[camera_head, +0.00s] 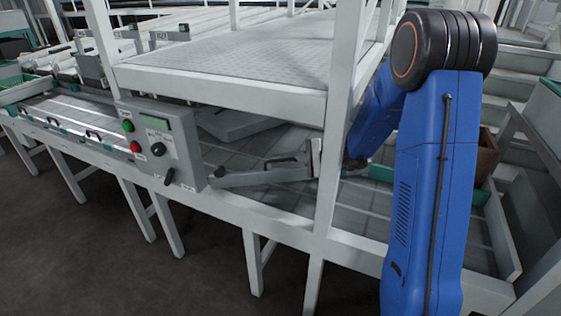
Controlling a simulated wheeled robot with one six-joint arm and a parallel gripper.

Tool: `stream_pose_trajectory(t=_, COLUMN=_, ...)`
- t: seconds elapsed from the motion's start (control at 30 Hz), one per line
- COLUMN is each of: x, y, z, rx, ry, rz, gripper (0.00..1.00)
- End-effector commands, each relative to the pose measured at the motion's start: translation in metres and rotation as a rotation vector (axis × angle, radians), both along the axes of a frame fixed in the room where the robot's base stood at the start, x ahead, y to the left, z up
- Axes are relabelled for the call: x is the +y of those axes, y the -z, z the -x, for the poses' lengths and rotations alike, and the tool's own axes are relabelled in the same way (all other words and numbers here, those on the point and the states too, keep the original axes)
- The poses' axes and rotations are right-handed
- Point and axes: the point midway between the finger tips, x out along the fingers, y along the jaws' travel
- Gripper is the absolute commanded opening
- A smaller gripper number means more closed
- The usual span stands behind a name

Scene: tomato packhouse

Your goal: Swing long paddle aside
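The long grey paddle (265,174) lies across the belt, just right of the control box. Its left end has a dark round knob or pivot, and its right end meets a short upright plate by the white post. A dark slot or handle shows along its top. My blue arm comes down from the right behind the post. The dark end of my gripper (354,165) shows just right of the post, close to the paddle's right end. Its fingers are mostly hidden, and I cannot tell whether it touches the paddle.
A grey control box (160,146) with green, red and black buttons stands on the conveyor's front rail. A white post (341,110) and an overhead deck (240,55) frame the space above the belt. A brown box (487,155) and a green-edged tray lie behind my arm.

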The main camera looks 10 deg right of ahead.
Motion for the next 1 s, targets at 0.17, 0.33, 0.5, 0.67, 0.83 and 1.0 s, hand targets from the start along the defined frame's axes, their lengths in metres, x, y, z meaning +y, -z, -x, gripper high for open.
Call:
stream_pose_trajectory(t=0.17, x=0.0, y=0.0, z=0.0, rx=0.0, ry=0.0, rz=0.0, gripper=0.17)
stream_pose_trajectory(t=0.33, x=0.0, y=0.0, z=0.0, rx=0.0, ry=0.0, rz=0.0, gripper=0.0)
stream_pose_trajectory(t=0.5, x=0.0, y=0.0, z=0.0, rx=0.0, ry=0.002, rz=0.0, gripper=0.0)
stream_pose_trajectory(t=0.67, x=0.002, y=-0.001, z=0.01, rx=0.0, ry=0.044, rz=-0.002, gripper=0.0)
stream_pose_trajectory(t=0.83, x=0.004, y=-0.001, z=0.023, rx=0.0, ry=0.105, rz=-0.002, gripper=0.0)
stream_pose_trajectory(t=1.0, x=0.004, y=0.0, z=0.026, rx=0.001, ry=0.122, rz=-0.001, gripper=0.0)
